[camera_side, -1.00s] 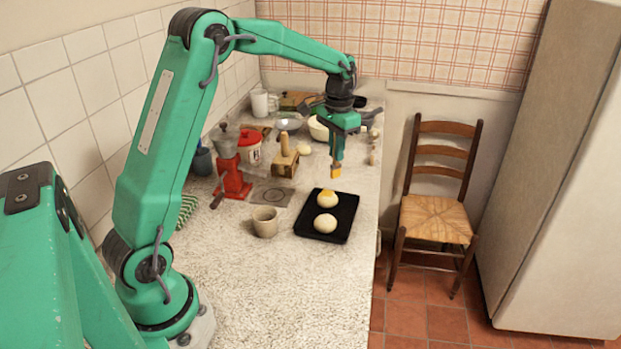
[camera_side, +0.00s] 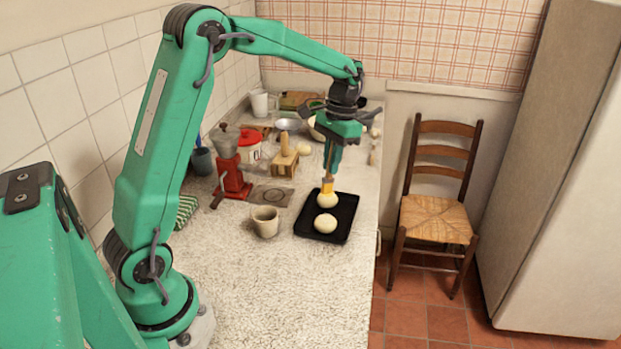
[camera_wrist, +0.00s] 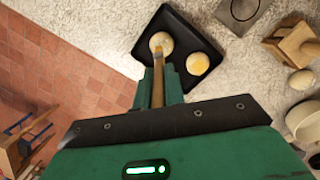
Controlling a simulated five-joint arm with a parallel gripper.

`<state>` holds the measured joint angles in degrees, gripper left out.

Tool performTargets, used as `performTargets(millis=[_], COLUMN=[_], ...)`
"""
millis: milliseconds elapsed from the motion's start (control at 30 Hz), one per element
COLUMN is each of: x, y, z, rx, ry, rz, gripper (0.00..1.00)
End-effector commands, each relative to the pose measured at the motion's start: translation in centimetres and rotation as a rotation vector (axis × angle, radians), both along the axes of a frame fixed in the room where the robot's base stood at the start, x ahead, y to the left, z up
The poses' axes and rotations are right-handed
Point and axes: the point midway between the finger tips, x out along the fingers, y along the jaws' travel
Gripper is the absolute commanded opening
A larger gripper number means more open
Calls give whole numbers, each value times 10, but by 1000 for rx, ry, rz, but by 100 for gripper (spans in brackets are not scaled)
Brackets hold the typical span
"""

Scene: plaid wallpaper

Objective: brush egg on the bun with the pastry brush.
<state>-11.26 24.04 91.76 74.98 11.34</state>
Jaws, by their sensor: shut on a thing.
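My gripper (camera_side: 331,165) points down over the black tray (camera_side: 343,222) and is shut on the pastry brush (camera_side: 327,186). The brush has a wooden handle (camera_wrist: 158,88) and yellow bristles pointing down. Two pale round buns sit on the tray. The far bun (camera_side: 328,201) is partly behind the bristles in the side view; its yellow-coated top shows in the wrist view (camera_wrist: 198,64). The near bun (camera_side: 325,223) looks plain in the side view. In the wrist view the brush tip lines up with this near bun (camera_wrist: 162,40). The bristles appear above the buns; their exact height is unclear.
A beige cup (camera_side: 265,222) stands left of the tray. The near counter is clear.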

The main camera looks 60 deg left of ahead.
Motion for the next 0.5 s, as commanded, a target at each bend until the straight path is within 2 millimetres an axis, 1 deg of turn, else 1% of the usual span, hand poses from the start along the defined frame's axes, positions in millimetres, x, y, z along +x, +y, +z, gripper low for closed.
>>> performTargets(millis=[267,500], x=[-2,-2], y=[-2,-2], z=[-1,-9], rx=[-1,-2], ry=[10,11], rz=[0,0], gripper=[0,0])
